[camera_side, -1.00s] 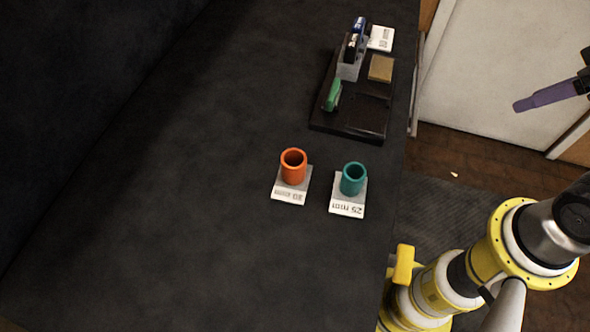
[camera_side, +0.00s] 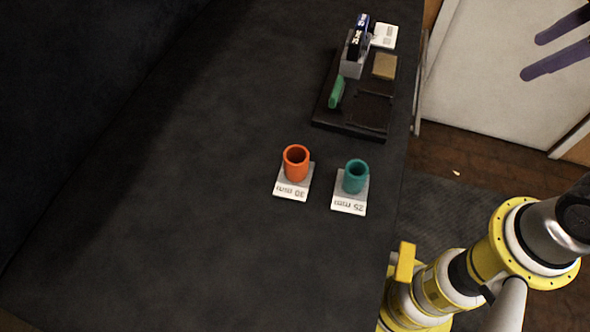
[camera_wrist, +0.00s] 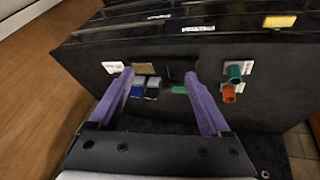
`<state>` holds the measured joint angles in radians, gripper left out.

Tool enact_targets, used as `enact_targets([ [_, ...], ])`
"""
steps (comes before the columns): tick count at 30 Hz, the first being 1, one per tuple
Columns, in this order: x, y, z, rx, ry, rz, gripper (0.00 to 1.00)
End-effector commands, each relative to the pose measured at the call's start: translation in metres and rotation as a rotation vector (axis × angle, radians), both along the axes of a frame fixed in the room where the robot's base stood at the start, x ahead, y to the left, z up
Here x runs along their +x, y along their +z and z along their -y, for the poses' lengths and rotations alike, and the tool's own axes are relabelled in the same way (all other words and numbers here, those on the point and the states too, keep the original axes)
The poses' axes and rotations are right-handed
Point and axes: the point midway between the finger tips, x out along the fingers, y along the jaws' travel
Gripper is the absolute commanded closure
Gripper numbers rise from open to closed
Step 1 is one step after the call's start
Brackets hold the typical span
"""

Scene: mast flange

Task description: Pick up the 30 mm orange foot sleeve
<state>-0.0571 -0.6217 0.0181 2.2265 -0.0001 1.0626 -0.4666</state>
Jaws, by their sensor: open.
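The orange foot sleeve (camera_side: 296,164) stands upright on a white card marked 30 mm (camera_side: 292,190), near the middle of the side view. In the wrist view the orange sleeve (camera_wrist: 229,93) is at the right, beyond the right finger. A teal sleeve (camera_side: 355,177) stands to its right on a card marked 25 mm (camera_side: 349,206); it also shows in the wrist view (camera_wrist: 234,73). My gripper (camera_side: 530,57) has purple fingers, spread apart and empty, at the upper right of the side view, well away from both sleeves. Both fingers show in the wrist view (camera_wrist: 160,84).
A dark tray (camera_side: 346,129) at the back right of the black table holds a green piece (camera_side: 336,92), a tan block (camera_side: 384,66) and a grey holder (camera_side: 352,68) with dark items. A white card (camera_side: 383,35) lies behind it. The table's left and front are clear.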

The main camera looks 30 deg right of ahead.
Motion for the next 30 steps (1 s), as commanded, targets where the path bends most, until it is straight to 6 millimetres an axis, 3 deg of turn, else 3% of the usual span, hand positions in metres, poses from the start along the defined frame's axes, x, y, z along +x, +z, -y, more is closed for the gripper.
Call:
enact_targets([
  [3,0.035,0.023,-0.023,-0.067,0.221,-0.043,0.19],
  [7,0.075,0.037,-0.061,-0.135,0.477,-0.093,0.19],
  [11,0.110,0.038,-0.112,-0.193,0.725,-0.144,0.19],
  [15,0.137,0.023,-0.178,-0.244,0.964,-0.199,0.19],
  [21,0.144,-0.022,-0.277,-0.294,1.207,-0.281,0.19],
  [24,0.136,-0.047,-0.311,-0.311,1.275,-0.316,0.19],
  [27,0.122,-0.068,-0.331,-0.328,1.325,-0.358,0.19],
  [30,0.114,-0.076,-0.338,-0.335,1.347,-0.368,0.19],
])
